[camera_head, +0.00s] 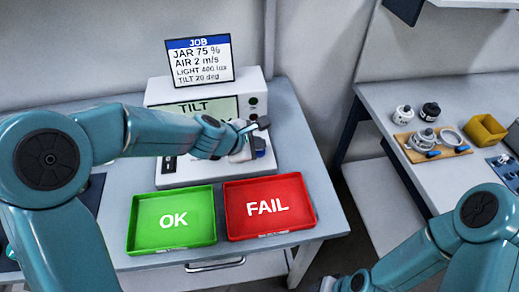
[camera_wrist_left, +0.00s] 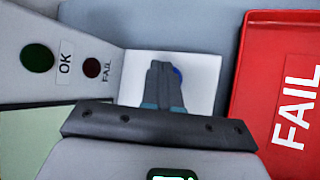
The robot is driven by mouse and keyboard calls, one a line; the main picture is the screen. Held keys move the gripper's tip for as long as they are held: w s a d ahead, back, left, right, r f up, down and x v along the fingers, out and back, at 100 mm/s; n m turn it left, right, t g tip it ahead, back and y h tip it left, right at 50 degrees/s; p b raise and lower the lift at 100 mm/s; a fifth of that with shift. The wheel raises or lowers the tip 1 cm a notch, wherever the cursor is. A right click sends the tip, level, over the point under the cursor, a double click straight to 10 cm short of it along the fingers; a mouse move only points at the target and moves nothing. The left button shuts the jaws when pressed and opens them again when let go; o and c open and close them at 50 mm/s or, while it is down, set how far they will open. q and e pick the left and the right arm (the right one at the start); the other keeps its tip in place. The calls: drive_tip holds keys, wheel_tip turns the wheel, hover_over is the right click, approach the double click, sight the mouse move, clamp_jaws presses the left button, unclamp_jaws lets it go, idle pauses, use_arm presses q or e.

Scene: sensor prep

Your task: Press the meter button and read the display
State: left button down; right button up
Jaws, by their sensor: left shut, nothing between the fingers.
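The white meter box (camera_head: 157,98) stands at the back of the table. My left gripper (camera_head: 258,124) is shut and empty, in front of the meter's right side.
A job card (camera_head: 200,60) stands on top of the meter, listing jar, air, light and tilt values. A green OK tray (camera_head: 172,218) and red FAIL tray (camera_head: 268,206) lie in front. A side table (camera_head: 455,185) at right holds jars, a wooden board and a yellow box.

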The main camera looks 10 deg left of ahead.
use_arm(q)
drive_tip(key=shift+f+b, duration=0.45)
idle(0.4)
idle(0.3)
drive_tip(key=shift+r+p, duration=0.9)
wheel_tip(320, 180, up, 5)
drive_tip(key=p, duration=0.5)
drive_tip(key=shift+s, duration=0.1)
idle(0.5)
